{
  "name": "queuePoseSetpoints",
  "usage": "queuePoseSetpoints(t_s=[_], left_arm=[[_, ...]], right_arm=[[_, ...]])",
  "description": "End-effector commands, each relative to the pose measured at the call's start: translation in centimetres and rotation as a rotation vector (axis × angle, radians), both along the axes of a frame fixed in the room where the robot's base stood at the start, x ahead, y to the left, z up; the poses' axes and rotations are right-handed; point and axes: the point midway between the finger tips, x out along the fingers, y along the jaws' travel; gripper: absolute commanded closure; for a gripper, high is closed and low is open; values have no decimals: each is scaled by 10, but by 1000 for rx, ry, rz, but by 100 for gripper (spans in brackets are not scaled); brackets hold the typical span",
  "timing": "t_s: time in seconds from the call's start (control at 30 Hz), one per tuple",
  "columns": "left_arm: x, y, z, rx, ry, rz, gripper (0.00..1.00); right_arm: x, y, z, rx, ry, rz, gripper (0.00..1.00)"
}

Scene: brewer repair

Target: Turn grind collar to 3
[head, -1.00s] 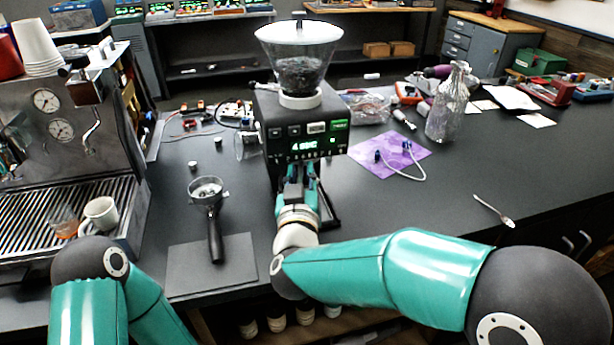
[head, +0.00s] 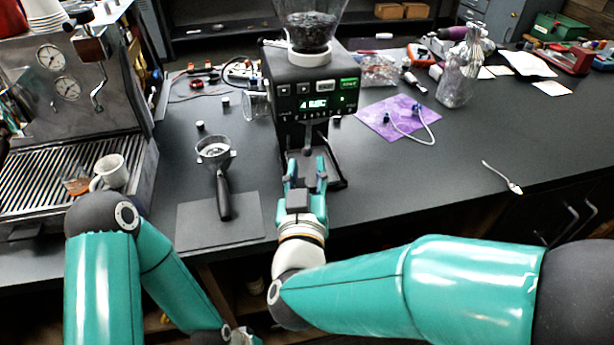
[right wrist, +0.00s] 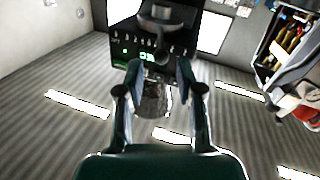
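The black grinder (head: 318,95) stands at the center of the counter, its front panel lit green. The pale grind collar (head: 310,57) rings the base of the clear bean hopper (head: 312,22), cut off at the top. I cannot read the collar's setting. My right gripper (head: 306,168) is open in front of the grinder's lower part, well below the collar. In the right wrist view the open fingers (right wrist: 158,78) frame the lit grinder (right wrist: 135,50) and a grey speckled shape between them, apparently the hopper. My left gripper (head: 240,337) is barely in view at the bottom edge, its fingers unclear.
A portafilter (head: 216,160) lies left of the grinder, its handle over a dark mat (head: 190,222). The espresso machine (head: 60,120) with a mug (head: 111,170) stands far left.

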Motion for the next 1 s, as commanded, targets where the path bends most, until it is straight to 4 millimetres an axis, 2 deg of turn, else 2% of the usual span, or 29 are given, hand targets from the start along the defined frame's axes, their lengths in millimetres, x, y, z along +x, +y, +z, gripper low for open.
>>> queuePoseSetpoints(t_s=[0.1,0.2,0.47,0.67,0.77,0.87,0.93,1.0], left_arm=[[0,0,0,0,0,0,60],[0,0,0,0,0,0,60],[0,0,-1,0,0,0,60],[0,0,-1,0,0,0,60],[0,0,-1,0,0,0,60],[0,0,-1,0,0,0,60],[0,0,-3,0,0,0,60],[0,0,-13,0,0,0,60]], right_arm=[[-12,0,0,0,-1,1,64],[-17,-1,0,0,-1,0,64],[-17,-1,0,0,0,-1,65],[-17,0,-2,78,12,5,99],[-18,7,-10,218,55,33,100],[-22,19,-24,431,144,79,100],[-27,25,-29,626,216,107,100],[-31,22,-31,847,288,120,100]])
